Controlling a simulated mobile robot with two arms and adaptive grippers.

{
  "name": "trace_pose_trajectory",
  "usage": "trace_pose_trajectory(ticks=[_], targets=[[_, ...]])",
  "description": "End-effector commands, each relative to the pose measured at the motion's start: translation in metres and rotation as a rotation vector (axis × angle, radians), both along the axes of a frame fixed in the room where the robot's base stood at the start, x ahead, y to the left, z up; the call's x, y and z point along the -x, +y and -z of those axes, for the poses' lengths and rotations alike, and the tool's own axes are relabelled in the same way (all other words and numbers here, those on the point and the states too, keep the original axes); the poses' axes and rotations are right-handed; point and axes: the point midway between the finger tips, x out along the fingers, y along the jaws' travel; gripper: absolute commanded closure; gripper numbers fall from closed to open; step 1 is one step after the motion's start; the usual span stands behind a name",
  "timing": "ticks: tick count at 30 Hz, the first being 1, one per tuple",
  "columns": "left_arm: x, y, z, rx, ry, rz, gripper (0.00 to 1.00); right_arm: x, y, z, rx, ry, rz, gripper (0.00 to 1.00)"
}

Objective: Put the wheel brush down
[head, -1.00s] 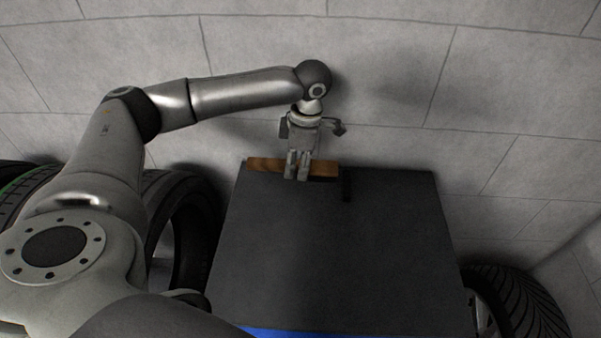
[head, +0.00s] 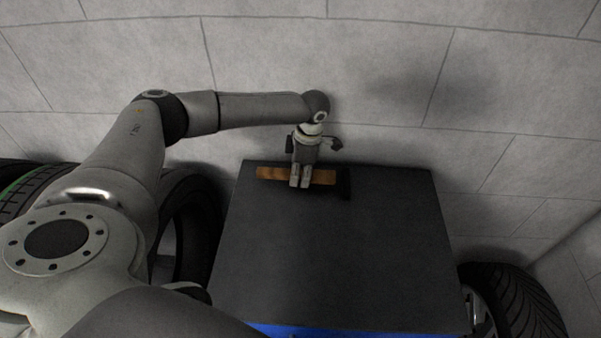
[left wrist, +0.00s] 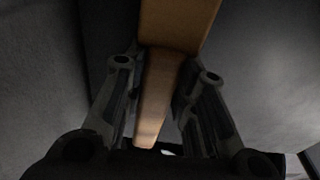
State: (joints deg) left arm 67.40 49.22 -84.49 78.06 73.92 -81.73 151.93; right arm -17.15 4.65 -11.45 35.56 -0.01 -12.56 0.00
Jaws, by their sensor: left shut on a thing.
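The wheel brush (head: 270,173) shows as a long brown wooden bar near the far edge of a dark-topped cabinet (head: 330,255). My left gripper (head: 299,184) is shut on the middle of the bar, from above. In the left wrist view the brush (left wrist: 160,90) runs between the two fingers (left wrist: 155,105). A dark part near the bar's right end may be bristles or shadow. I cannot tell whether the brush touches the cabinet top. My right gripper is not in view.
The cabinet top is otherwise clear, with a blue front edge (head: 290,331). Tyres stand at the left (head: 185,205) and at the lower right (head: 515,300). A grey block wall (head: 390,70) rises behind the cabinet.

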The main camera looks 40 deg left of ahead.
Motion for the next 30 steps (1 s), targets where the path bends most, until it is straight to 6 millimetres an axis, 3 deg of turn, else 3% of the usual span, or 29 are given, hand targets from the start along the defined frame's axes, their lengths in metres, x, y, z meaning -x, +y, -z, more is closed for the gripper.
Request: trace_pose_trajectory(ticks=[3,4,9,20,23,30], targets=[[0.0,0.0,0.001,0.001,0.001,0.0,0.93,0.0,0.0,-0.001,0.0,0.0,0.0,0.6],[0.0,0.0,0.002,0.001,0.001,0.0,0.73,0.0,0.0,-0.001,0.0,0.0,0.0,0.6],[0.0,0.0,0.002,0.0,0.0,0.0,0.53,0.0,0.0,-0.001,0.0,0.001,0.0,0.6],[0.0,0.0,0.0,0.0,-0.001,0.0,0.53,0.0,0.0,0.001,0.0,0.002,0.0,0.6],[-0.001,-0.002,-0.011,0.001,-0.002,0.001,0.53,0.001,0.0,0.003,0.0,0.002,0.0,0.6],[-0.004,-0.007,-0.06,0.002,-0.005,0.001,0.53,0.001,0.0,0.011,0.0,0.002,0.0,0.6]])
